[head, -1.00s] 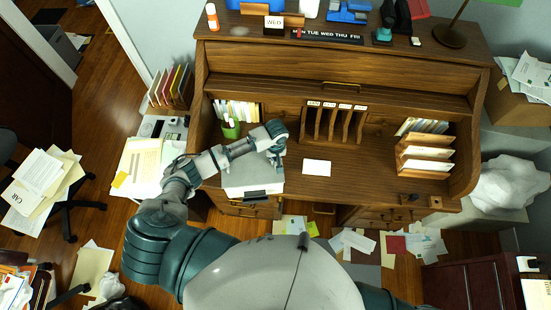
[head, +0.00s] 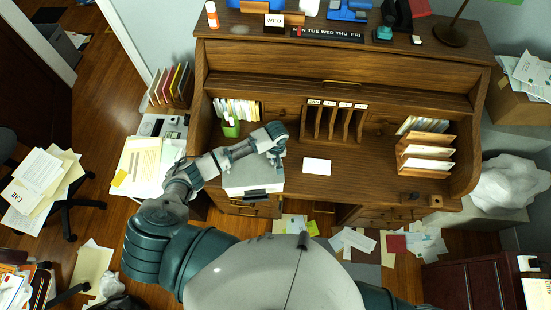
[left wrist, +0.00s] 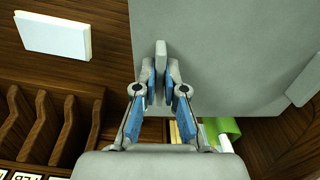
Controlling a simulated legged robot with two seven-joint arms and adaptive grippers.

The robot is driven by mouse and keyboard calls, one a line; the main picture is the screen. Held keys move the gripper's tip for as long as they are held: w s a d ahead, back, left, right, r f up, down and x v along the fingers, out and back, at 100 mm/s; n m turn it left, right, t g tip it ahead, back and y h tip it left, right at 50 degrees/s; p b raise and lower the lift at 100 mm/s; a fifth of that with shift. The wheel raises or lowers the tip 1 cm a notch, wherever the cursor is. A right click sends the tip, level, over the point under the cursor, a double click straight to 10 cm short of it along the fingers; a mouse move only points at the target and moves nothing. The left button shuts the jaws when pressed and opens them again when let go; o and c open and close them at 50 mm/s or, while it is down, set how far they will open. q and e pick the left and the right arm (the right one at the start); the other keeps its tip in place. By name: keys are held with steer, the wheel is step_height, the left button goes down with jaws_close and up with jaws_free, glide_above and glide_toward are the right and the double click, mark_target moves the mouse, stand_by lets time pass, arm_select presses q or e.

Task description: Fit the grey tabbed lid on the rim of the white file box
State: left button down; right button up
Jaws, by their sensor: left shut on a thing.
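The grey lid (left wrist: 235,55) fills the upper right of the left wrist view, its upright tab (left wrist: 160,58) near the middle. My left gripper (left wrist: 160,82) is shut on that tab, one finger on each side. In the head view the lid (head: 245,173) shows as a pale grey panel over the white file box (head: 236,190) at the desk's front left. My left gripper (head: 275,155) is at its right back part. The arm and lid hide most of the box, and I cannot tell whether the lid sits flush on the rim. My right gripper is out of view.
A white card (head: 317,166) lies on the desk to the right. Wooden dividers (head: 334,124) stand at the back, and a file sorter (head: 425,155) stands at the right. The desktop between is clear.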

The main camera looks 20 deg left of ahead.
arm_select(q)
steer(key=c, duration=1.2)
jaws_free()
step_height(320, 180, up, 12)
steer(key=s+d+f+m+t+h, duration=0.15)
steer(key=s+d+f+m, duration=0.35)
steer(key=s, duration=0.5)
steer(key=s+a+m+t, duration=0.2)
steer(key=s+a, duration=0.7)
steer(key=s, duration=0.4)
steer(key=s+f+g+y+b, duration=0.1)
steer(key=s+f+b, duration=0.15)
steer(key=f, duration=1.45)
steer(key=s+f+b, duration=0.1)
steer(key=f+b, duration=0.2)
steer(key=f, duration=1.4)
steer(key=shift+m+g, duration=0.3)
steer(key=shift+g, duration=0.45)
steer(key=s+a+f+b, duration=0.1)
steer(key=s+f, duration=0.4)
steer(key=f, duration=0.1)
steer(key=s+a+f+b, duration=0.1)
steer(key=s+f, duration=0.5)
steer(key=s+a+f+b, duration=0.1)
steer(key=s+f, duration=0.4)
steer(key=f, duration=0.1)
steer(key=shift+s+a+f, duration=0.1)
steer(key=shift+s, duration=0.05)
